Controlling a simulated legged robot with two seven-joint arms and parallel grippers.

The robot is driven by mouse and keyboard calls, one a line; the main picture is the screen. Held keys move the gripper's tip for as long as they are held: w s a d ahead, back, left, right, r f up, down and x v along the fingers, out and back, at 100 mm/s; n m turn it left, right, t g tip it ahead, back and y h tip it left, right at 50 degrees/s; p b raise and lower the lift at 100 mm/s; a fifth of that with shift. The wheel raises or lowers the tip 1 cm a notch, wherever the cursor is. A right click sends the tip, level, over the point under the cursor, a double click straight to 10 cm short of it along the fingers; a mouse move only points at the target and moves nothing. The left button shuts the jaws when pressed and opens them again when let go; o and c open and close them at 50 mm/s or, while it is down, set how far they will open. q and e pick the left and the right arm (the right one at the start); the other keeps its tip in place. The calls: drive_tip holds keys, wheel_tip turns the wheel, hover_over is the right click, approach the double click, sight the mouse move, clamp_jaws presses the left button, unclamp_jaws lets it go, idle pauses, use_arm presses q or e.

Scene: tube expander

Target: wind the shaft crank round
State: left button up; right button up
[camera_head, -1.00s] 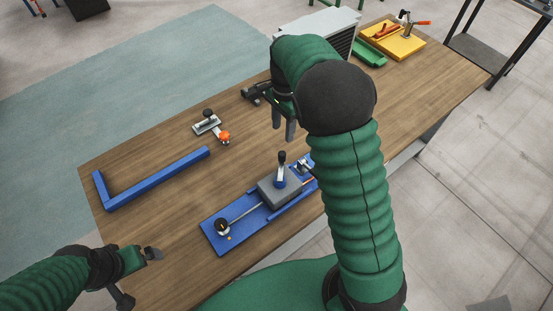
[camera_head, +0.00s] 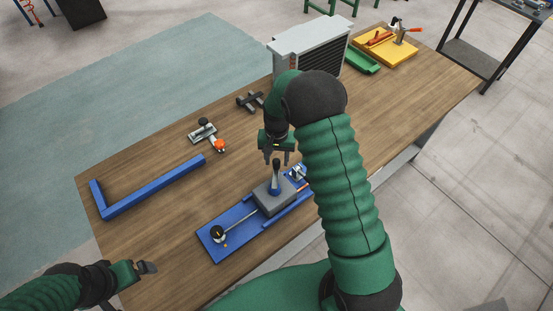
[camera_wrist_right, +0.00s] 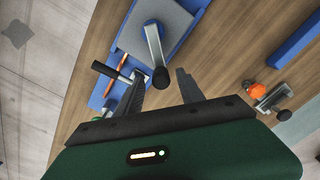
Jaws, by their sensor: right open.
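A blue base plate (camera_head: 213,247) carries a grey block (camera_head: 268,203) near the table's front edge. A lever (camera_head: 276,180) with a dark knob stands up from the block. A thin shaft (camera_head: 242,220) runs from the block to a round black end piece (camera_head: 218,233). My right gripper (camera_head: 276,158) is open, pointing down over the lever. In the right wrist view its fingers (camera_wrist_right: 162,86) lie either side of the lever's dark knob (camera_wrist_right: 160,78), apart from it. I cannot tell its height above the knob. My left gripper (camera_head: 147,267) is at the table's near left; its jaw state is unclear.
A blue L-shaped bar (camera_head: 150,190), a small clamp with an orange knob (camera_head: 218,145) and a black fitting (camera_head: 250,101) lie behind the plate. A grey finned unit (camera_head: 312,55), green tray (camera_head: 362,62) and yellow tray (camera_head: 390,50) stand farther back. The table's middle is clear.

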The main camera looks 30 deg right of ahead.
wheel_tip(320, 180, down, 2)
drive_tip(key=shift+f, duration=0.1)
drive_tip(key=shift+a, duration=0.1)
drive_tip(key=shift+c, duration=1)
clamp_jaws()
idle(0.4)
